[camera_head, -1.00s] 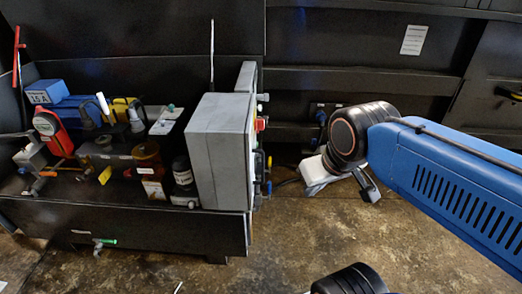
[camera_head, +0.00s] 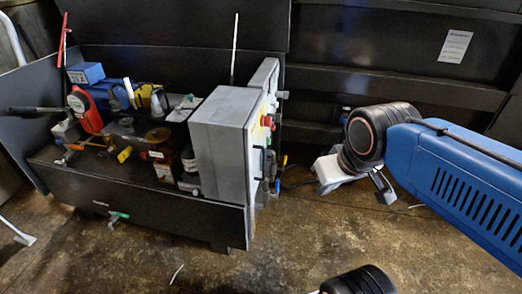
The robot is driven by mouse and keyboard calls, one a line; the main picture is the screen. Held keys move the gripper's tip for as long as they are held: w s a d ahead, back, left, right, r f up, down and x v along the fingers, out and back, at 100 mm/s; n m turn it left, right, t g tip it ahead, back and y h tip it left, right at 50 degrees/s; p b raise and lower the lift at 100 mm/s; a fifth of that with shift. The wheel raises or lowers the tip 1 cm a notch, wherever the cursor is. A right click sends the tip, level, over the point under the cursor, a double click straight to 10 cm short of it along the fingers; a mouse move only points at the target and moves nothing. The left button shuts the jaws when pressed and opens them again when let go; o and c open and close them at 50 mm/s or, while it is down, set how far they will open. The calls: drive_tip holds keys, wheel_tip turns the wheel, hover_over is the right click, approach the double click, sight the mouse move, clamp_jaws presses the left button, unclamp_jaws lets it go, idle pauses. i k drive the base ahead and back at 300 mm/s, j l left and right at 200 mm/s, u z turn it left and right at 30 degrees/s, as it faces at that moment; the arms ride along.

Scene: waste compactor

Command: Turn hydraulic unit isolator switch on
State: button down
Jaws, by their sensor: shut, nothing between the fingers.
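The hydraulic unit (camera_head: 150,205) is a black tank on the left with a grey control cabinet (camera_head: 217,140) at its right end. The cabinet's control face is seen at a steep angle. A red control (camera_head: 266,121) with yellow beside it projects from that face, and a black handle (camera_head: 257,161) is lower down. I cannot tell for sure which control is the isolator switch or how it is set. My gripper (camera_head: 384,190) is at the end of my blue arm, right of the cabinet and apart from it. It is shut and empty, partly hidden behind my wrist.
Pumps, a red device (camera_head: 86,110), a blue box (camera_head: 86,73) and jars crowd the tank top. A thin pale rod (camera_head: 234,45) rises behind the cabinet. Black compactor walls (camera_head: 380,60) close the back.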

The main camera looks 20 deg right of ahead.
sight(266, 121)
drive_tip(key=j+z, duration=0.45)
drive_tip(key=k+j+z, duration=0.1)
drive_tip(key=z, duration=0.4)
drive_tip(key=j, duration=0.1)
